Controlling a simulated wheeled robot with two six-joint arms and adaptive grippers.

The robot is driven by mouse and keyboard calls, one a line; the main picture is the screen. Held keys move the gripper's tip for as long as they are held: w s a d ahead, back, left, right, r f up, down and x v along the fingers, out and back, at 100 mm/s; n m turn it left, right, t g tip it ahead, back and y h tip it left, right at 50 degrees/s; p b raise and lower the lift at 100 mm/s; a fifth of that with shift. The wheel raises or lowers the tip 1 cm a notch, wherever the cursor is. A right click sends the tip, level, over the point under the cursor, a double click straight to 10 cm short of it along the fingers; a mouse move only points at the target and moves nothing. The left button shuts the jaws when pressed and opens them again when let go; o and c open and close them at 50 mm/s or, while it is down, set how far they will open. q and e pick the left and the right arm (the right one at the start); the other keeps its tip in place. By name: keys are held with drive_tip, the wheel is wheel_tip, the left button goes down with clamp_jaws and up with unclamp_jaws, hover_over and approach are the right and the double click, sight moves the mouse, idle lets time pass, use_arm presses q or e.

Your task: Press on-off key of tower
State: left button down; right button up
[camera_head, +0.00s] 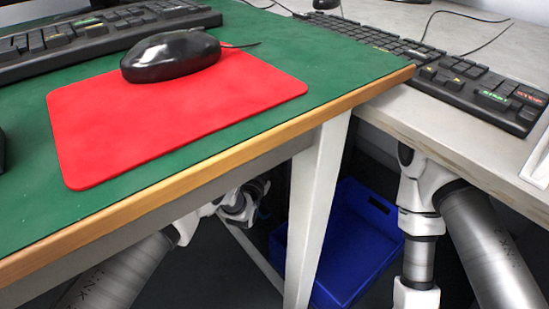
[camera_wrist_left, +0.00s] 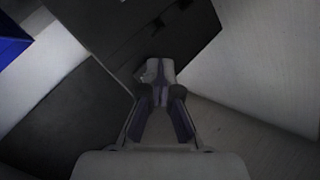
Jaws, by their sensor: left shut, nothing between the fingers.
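A dark box-like body with a black panel (camera_wrist_left: 165,35), which may be the tower, fills the upper middle of the left wrist view. Its on-off key cannot be made out. My left gripper (camera_wrist_left: 160,85) is shut and empty, with its fingertips in front of the dark panel. I cannot tell whether they touch it. In the head view my left arm reaches under the green table, and its wrist end shows partly below the table edge. My right arm hangs at the right, below the white desk, and its gripper is out of view.
The green table (camera_head: 350,65) bears a red mat (camera_head: 130,130), a black mouse (camera_head: 170,57) and a keyboard (camera_head: 100,30). A white leg (camera_head: 315,210) and blue bin (camera_head: 355,240) stand beneath. Another keyboard (camera_head: 440,75) lies on the white desk (camera_head: 440,125).

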idle(0.6)
use_arm(q)
drive_tip(key=shift+w+d, duration=0.3)
drive_tip(key=shift+w+d, duration=0.2)
drive_tip(key=shift+d, duration=0.15)
idle(0.6)
drive_tip(key=shift+a, duration=0.1)
drive_tip(key=shift+s+a+p, duration=0.5)
drive_tip(key=shift+a, duration=0.05)
